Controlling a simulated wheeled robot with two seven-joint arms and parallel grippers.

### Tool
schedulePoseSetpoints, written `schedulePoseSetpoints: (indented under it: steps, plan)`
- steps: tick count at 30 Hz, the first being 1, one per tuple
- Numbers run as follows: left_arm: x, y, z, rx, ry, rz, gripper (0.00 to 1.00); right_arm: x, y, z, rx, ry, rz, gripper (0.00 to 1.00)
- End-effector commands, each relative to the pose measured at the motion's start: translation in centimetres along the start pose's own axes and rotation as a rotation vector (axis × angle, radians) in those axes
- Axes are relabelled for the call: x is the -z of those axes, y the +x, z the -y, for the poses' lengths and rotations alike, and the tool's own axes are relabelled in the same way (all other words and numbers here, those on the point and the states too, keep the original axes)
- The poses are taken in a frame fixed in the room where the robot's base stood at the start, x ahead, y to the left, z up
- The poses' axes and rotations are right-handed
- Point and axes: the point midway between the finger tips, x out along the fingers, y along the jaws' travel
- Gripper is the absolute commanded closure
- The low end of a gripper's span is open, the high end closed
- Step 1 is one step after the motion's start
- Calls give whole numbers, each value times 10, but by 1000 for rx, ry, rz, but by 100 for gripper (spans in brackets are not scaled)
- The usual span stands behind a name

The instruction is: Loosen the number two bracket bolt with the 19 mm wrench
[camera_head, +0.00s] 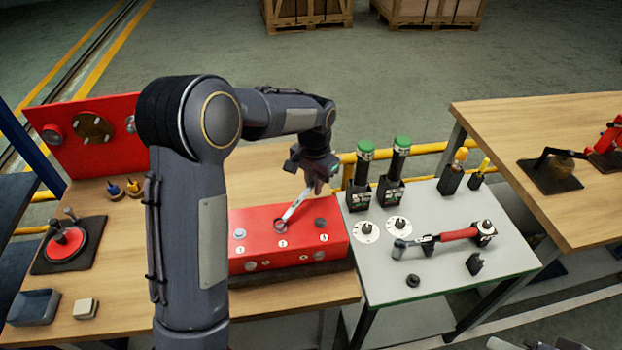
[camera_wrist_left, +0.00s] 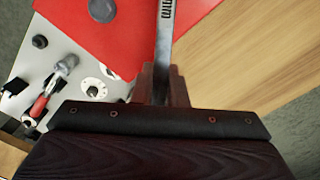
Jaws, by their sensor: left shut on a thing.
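The red bracket block (camera_head: 290,255) lies on the wooden bench with three numbered bolts along its top. The wrench (camera_head: 294,207) is a silver tool slanting down to the block. Its ring end (camera_head: 281,226) is at the middle bolt, marked 2; whether it is fully seated I cannot tell. My left gripper (camera_head: 318,170) is shut on the wrench's upper end, above the block. The left wrist view shows the wrench shaft (camera_wrist_left: 166,35) between the fingers (camera_wrist_left: 163,85); its far end is out of frame. Only grey parts, perhaps of my right arm, show at the bottom right edge.
Bolt 1 (camera_head: 239,234) and bolt 3 (camera_head: 320,222) stand either side. The grey table (camera_head: 450,270) at right holds a red-handled tool (camera_head: 455,235) and green-capped cylinders (camera_head: 396,160). A red panel (camera_head: 90,135) stands at back left.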

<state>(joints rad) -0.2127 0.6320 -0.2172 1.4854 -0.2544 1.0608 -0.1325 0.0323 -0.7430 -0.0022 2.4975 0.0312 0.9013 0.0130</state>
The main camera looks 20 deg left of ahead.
Motion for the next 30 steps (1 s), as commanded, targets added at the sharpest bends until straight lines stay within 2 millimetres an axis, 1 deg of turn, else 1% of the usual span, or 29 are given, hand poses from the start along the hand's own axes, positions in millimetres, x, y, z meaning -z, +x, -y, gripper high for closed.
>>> schedulePoseSetpoints:
  steps: [3, 10, 18, 24, 30]
  plan:
    - [0, -3, -16, -1, 117, -2, 100, 1, -1, 0, 0, 0, -1, 64]
    - [-6, -3, -43, -1, 337, -3, 100, 0, 0, 0, 0, 0, -1, 64]
    - [-21, -2, -71, -2, 582, -3, 100, -1, 3, -2, 0, 0, -1, 64]
    - [-30, -3, -83, -1, 708, -3, 100, -2, 4, -2, 0, 0, -1, 64]
    - [-31, 1, -85, -2, 728, -2, 100, -3, 6, -3, 0, 0, -1, 64]
